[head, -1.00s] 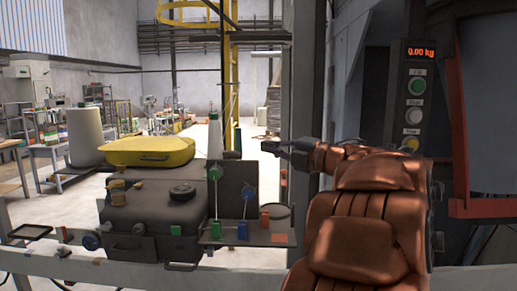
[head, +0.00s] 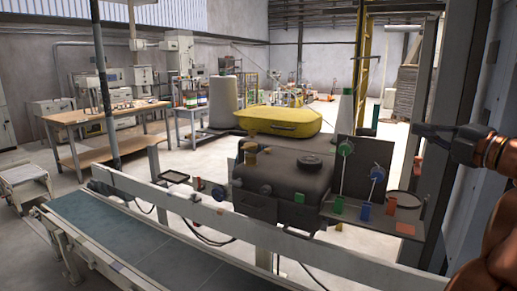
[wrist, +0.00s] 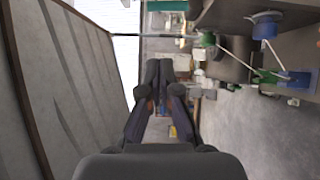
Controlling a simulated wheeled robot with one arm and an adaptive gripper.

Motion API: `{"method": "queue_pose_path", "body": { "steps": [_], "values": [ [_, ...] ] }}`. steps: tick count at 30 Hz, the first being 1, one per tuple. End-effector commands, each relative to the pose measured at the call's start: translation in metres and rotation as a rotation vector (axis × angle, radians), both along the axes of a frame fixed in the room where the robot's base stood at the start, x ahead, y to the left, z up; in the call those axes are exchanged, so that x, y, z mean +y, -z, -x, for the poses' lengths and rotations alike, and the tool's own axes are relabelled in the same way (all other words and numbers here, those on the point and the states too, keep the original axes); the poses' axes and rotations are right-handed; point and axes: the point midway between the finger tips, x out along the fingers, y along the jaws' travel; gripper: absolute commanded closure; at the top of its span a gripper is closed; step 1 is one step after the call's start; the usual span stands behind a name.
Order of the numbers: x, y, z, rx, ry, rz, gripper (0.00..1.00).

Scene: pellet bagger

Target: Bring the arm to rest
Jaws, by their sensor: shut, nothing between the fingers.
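My gripper (head: 424,130) is at the right edge of the head view, at the end of my copper-coloured arm. Its dark fingers point left and are closed together with nothing between them. In the wrist view the gripper (wrist: 160,66) shows from behind, its two fingers side by side and touching at the tips. It is in the air, to the right of and above the dark bagging machine (head: 290,178), and appears clear of it. Most of my arm is cut off by the right edge of the head view.
A yellow case-like top (head: 280,121) sits at the machine. A grey rail (head: 190,208) and a conveyor belt (head: 135,232) run along the front. A wooden workbench (head: 105,119) stands at the left. A grey post (head: 455,120) stands close by my gripper. Open floor lies behind.

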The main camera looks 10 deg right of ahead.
Motion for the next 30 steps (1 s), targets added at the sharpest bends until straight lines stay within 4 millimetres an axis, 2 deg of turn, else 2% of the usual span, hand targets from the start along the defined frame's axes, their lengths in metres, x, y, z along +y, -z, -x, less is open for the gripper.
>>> {"method": "queue_pose_path", "body": {
  "steps": [5, 10, 14, 17, 23, 26, 30],
  "values": [
    [-0.004, -0.014, -0.015, -0.033, 0.076, -0.034, 1.00],
    [-0.018, -0.033, -0.034, -0.087, 0.238, -0.135, 1.00],
    [-0.030, -0.039, -0.042, -0.110, 0.368, -0.240, 1.00],
    [-0.037, -0.036, -0.044, -0.113, 0.462, -0.334, 1.00],
    [-0.047, -0.009, -0.040, -0.074, 0.647, -0.541, 1.00],
    [-0.045, 0.015, -0.035, -0.029, 0.732, -0.648, 1.00],
    [-0.034, 0.058, -0.023, 0.065, 0.852, -0.796, 1.00]
  ]
}}
